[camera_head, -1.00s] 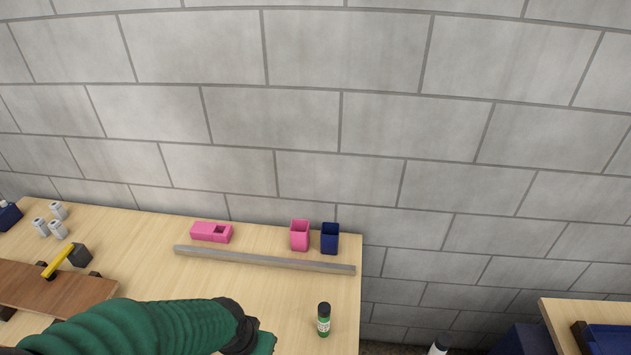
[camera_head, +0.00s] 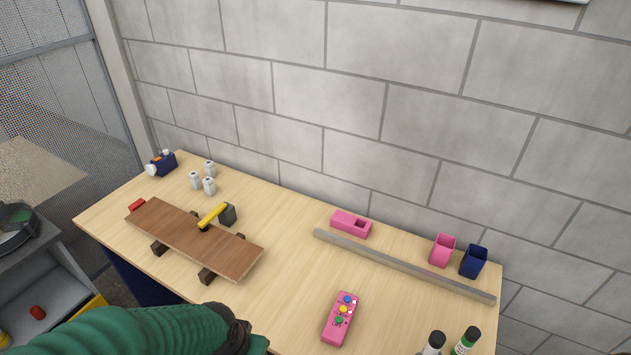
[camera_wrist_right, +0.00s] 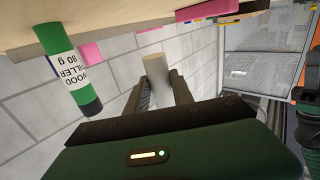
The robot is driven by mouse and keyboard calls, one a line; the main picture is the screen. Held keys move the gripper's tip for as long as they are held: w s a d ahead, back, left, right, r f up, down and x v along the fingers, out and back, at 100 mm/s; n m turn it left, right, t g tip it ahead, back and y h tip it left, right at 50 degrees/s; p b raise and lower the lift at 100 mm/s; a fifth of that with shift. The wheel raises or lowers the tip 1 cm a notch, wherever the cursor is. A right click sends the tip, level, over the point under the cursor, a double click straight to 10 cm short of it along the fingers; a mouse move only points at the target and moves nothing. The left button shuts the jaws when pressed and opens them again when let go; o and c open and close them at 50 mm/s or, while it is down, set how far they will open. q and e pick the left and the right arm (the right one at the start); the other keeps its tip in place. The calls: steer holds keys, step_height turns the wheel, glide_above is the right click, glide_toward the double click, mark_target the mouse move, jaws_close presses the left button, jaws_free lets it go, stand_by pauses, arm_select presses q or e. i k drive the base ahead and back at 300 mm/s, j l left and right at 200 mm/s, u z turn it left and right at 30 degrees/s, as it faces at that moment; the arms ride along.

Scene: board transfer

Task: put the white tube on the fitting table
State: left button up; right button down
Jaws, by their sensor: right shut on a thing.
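The white tube with a black cap (camera_head: 432,343) shows at the bottom edge of the head view, just left of a green tube (camera_head: 466,341). In the right wrist view the white tube (camera_wrist_right: 155,68) is a pale cylinder between the fingers of my right gripper (camera_wrist_right: 161,92), which is shut on it. The right gripper does not show in the head view. The light wooden table (camera_head: 285,290) fills the middle of the head view. I cannot tell whether the tube touches it. My left arm comes in at bottom left; its fingers are out of frame.
On the table are a brown board (camera_head: 190,240) on dark blocks with a hammer (camera_head: 214,216), a pink remote-like thing (camera_head: 341,318), a grey bar (camera_head: 400,264), a pink block (camera_head: 351,224), and pink (camera_head: 442,250) and blue (camera_head: 473,261) cups. Wood filler (camera_wrist_right: 68,70) stands beside my right gripper.

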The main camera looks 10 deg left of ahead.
mark_target(116, 210)
steer(key=j+u, duration=0.1)
steer(key=j, duration=0.5)
steer(key=j+u, duration=0.1)
steer(key=j, duration=0.45)
steer(key=i+j+u, duration=0.1)
steer(key=j, duration=0.5)
steer(key=j+u, duration=0.15)
steer(key=j, duration=0.4)
steer(key=i+j+u, duration=0.1)
steer(key=j, duration=0.5)
steer(key=i+j, duration=0.15)
steer(key=j, duration=0.2)
steer(key=i+j, duration=0.15)
steer(key=j, duration=0.15)
steer(key=i+j, duration=0.15)
steer(key=j, duration=0.2)
steer(key=i+j, duration=0.1)
steer(key=j, duration=0.25)
steer(key=i+j, duration=0.15)
steer(key=j, duration=0.15)
steer(key=i, duration=0.15)
